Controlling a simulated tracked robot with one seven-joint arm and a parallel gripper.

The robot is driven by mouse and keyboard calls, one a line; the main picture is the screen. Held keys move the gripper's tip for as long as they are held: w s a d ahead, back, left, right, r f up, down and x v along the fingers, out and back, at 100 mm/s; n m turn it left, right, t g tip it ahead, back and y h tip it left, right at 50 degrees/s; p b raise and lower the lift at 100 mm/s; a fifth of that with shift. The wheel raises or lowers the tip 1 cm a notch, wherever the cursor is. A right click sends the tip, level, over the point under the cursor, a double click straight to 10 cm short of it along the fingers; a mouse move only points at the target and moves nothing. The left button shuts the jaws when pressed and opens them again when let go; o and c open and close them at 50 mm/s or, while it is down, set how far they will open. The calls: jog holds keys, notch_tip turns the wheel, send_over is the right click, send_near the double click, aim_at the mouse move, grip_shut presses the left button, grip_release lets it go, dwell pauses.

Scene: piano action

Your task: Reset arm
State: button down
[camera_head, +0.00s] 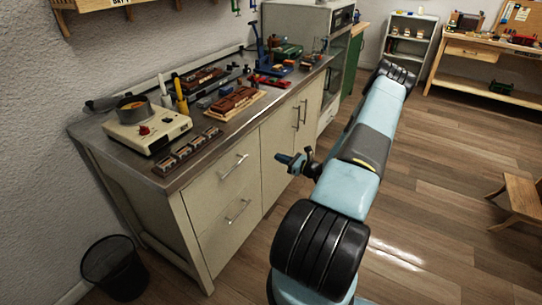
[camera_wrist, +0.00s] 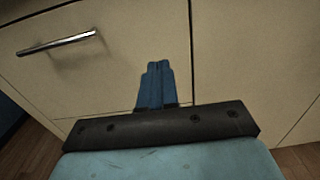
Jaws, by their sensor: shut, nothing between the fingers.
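My gripper (camera_head: 281,158) is in front of the cream cabinet, at about drawer height, and apart from the worktop. In the wrist view its two blue fingers (camera_wrist: 158,68) are together with nothing between them. Behind them is the cabinet's cream front (camera_wrist: 240,50), with a bar handle (camera_wrist: 57,43) at the upper left. My light blue arm reaches across the middle of the head view and hides part of the floor.
The cabinet's worktop (camera_head: 95,129) holds a white hotplate (camera_head: 148,135) with a pot (camera_head: 132,107), wooden piano-action parts (camera_head: 235,103) and tools. A black bin (camera_head: 115,268) stands at lower left. A wooden stool (camera_head: 520,198) is at right. The floor (camera_head: 440,160) between is clear.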

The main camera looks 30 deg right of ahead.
jog(key=s+a+r+n+g+y, duration=0.1)
jog(key=s+a+r+n+g, duration=0.3)
jog(key=a+r+n+g, duration=0.8)
jog(key=s+a+r+n+g+y, duration=0.1)
jog(key=s+a+r+n+g, duration=0.15)
jog(key=a+r+n, duration=1.1)
jog(key=s+a+r+n+t+h, duration=0.1)
jog(key=s+r+h, duration=0.4)
jog(key=s+r, duration=0.6)
jog(key=s+a+r+n+t+h, duration=0.2)
jog(key=s+r+n+t+h, duration=0.1)
jog(key=s+r, duration=0.9)
jog(key=shift+s+a+n+h, duration=0.2)
jog(key=shift+s+n+h, duration=0.35)
jog(key=shift+s+h, duration=0.4)
